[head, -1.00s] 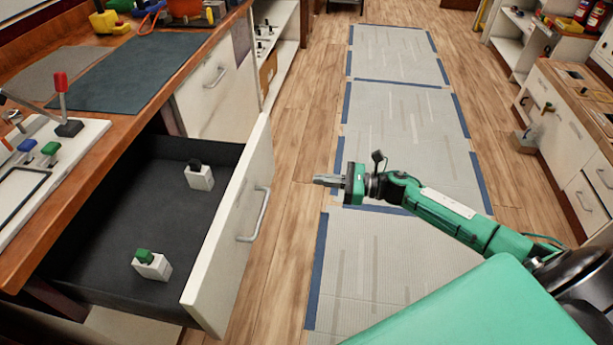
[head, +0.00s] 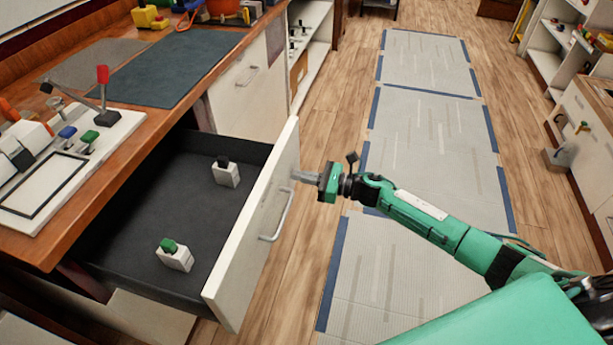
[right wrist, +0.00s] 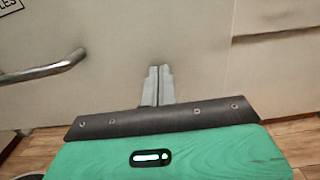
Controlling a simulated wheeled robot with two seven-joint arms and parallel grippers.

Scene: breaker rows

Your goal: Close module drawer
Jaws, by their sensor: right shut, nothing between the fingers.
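The module drawer (head: 250,235) stands pulled out from the wooden bench at the left, with a white front and a metal handle (head: 278,215). Inside its dark tray lie a white module with a black top (head: 226,174) and a white module with a green top (head: 175,257). My right gripper (head: 297,176) is shut and empty, pointing at the drawer front near its upper far part. In the right wrist view its fingers (right wrist: 157,86) face the white front, with the handle (right wrist: 45,70) to the left. Whether they touch the front I cannot tell. My left gripper is not in view.
The wooden bench top (head: 150,130) carries a breaker panel (head: 65,160) and a dark mat (head: 165,70). A closed cabinet front (head: 245,85) lies beyond the drawer. Grey floor mats with blue edges (head: 430,130) cover the aisle. Cabinets stand at the right.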

